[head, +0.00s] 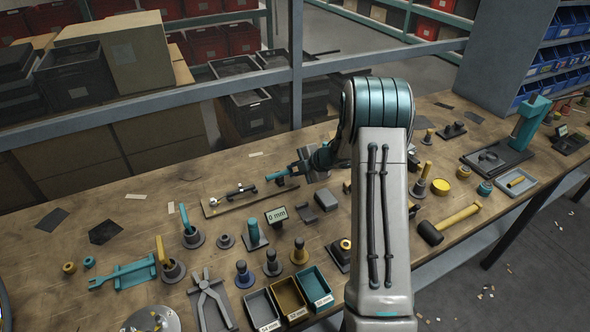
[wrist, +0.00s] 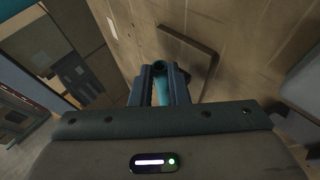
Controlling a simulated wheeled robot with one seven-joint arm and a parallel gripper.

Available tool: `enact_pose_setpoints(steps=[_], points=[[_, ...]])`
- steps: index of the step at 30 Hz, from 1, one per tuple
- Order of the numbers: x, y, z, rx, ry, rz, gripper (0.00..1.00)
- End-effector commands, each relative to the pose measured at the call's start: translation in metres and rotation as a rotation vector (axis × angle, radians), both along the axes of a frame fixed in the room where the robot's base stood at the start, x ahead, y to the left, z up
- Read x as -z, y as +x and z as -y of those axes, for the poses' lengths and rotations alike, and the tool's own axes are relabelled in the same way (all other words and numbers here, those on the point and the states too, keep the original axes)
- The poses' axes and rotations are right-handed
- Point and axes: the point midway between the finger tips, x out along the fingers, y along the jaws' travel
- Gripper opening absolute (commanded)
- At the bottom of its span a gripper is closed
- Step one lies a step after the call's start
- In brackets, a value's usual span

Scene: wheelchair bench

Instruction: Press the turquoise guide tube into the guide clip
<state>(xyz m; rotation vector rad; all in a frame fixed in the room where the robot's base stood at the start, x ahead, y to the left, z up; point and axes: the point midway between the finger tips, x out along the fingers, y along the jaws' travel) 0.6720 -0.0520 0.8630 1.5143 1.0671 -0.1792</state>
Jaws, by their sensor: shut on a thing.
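The turquoise guide tube (head: 276,175) sticks out to the left of my gripper (head: 303,166) in the head view. My gripper is shut on the tube, above the workbench. In the wrist view the tube (wrist: 161,88) lies between the two fingers of my gripper (wrist: 160,76), its round end facing away from the camera. A narrow wooden board (head: 215,208) with small dark fittings (head: 240,190) lies on the bench, below and left of the tube. The guide clip is too small to make out with certainty among these fittings. The tube appears apart from the board.
The workbench (head: 340,130) carries many tools and stands. A display reading 0 mm (head: 276,215) and a turquoise post (head: 254,232) stand in front of the board. Open bins (head: 314,284) and pliers (head: 209,297) are nearer. A grey rail upright (head: 296,65) rises behind the bench.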

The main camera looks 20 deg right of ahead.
Motion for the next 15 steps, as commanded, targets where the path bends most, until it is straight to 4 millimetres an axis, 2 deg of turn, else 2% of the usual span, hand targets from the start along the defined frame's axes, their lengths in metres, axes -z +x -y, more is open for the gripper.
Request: enact_pose_setpoints(steps=[15], points=[[0.0088, -0.001, 0.0004, 0.0, -0.001, -0.003, 0.0]])
